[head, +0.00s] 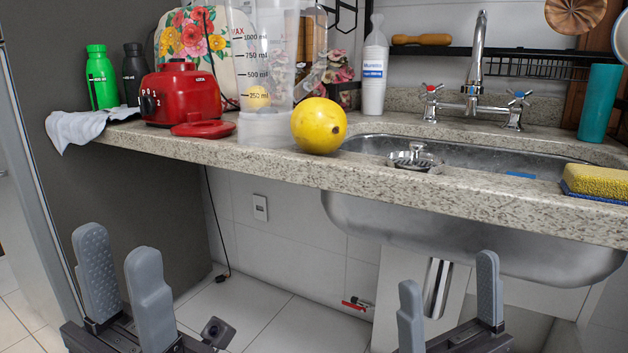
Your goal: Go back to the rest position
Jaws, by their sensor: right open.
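My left gripper (124,275) is at the lower left of the head view, its two grey fingers upright and apart, with nothing between them. My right gripper (449,302) is at the lower right, its fingers spread wide and empty. Both grippers appear low in the picture, in front of the open space under the counter, and touch nothing that I can see. The arms behind them are out of the picture.
The granite counter (270,168) crosses the view. On it are a red blender base (181,95), clear jug (262,75), yellow fruit (318,126), green bottle (101,78) and sponge (597,182). The sink (470,235) bulges below. A dark side panel (150,195) stands left.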

